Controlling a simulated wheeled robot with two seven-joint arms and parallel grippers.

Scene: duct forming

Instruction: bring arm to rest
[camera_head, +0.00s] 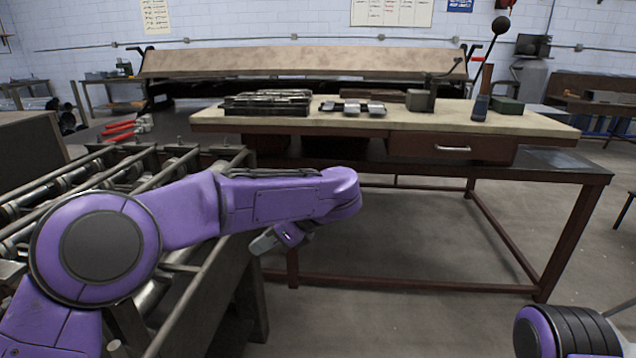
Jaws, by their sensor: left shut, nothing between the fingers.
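My left arm is purple and comes in from the left, bent across the roller machine. My left gripper (268,243) hangs below the arm's far end, at the machine's right edge and in front of the workbench. It is small in view and looks shut, with nothing held. A purple and black part of my right arm shows at the bottom right corner. My right gripper is out of view.
The roller machine (120,165) fills the left side, close under my left arm. Red-handled tools (118,127) lie behind the machine.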

